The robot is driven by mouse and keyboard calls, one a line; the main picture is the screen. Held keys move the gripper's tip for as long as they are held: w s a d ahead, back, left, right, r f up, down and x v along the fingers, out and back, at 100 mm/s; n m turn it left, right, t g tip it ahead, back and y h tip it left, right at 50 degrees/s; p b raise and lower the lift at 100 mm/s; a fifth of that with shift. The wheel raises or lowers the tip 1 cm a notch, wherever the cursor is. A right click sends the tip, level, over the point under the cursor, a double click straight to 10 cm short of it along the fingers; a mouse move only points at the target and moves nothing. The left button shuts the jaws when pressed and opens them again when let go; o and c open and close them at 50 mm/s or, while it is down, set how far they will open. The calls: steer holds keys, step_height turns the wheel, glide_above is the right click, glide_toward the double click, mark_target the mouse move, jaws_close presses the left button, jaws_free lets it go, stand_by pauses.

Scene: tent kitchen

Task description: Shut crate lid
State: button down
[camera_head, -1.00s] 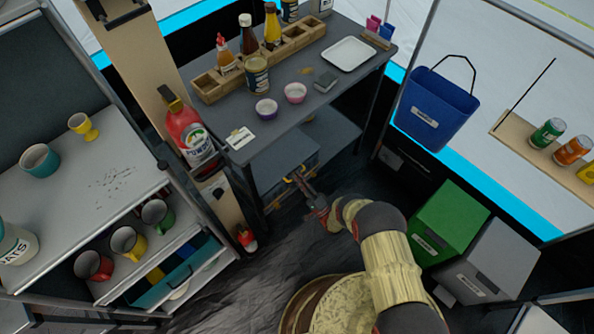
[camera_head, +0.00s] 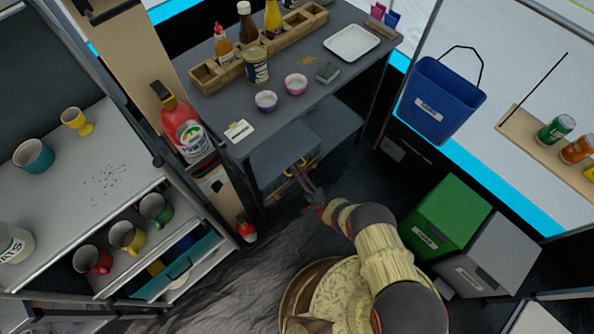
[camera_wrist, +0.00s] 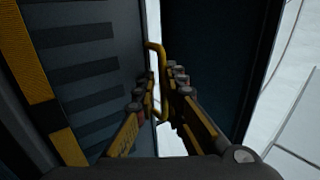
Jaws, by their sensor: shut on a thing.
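The crate (camera_head: 285,160) is a dark grey-blue box under the grey work table, with its front partly hidden by my gripper. My gripper (camera_head: 302,174) reaches in low at its front. In the wrist view, my gripper (camera_wrist: 162,92) is shut on a yellow handle (camera_wrist: 154,47), with a finger on each side of it. A ribbed blue-grey panel (camera_wrist: 85,65) with an orange strip fills the left of that view, and a dark flat panel (camera_wrist: 220,50) stands on the right. I cannot tell how far the lid is open.
The table (camera_head: 230,110) above the crate holds bottles in a wooden rack (camera_head: 265,55), small bowls and a white tray (camera_head: 351,43). A table leg and a red bottle (camera_head: 246,229) stand left. Green (camera_head: 444,217) and grey (camera_head: 490,258) bins stand right.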

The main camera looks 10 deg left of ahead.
steer(key=shift+s+a+f, duration=0.1)
steer(key=shift+s+f, duration=0.2)
steer(key=shift+f, duration=0.45)
steer(key=c, duration=2.3)
jaws_free()
steer(key=shift+f, duration=0.1)
steer(key=shift+o, duration=0.3)
steer(key=shift+f+h, duration=0.1)
steer(key=shift+h, duration=0.2)
steer(key=shift+r, duration=0.25)
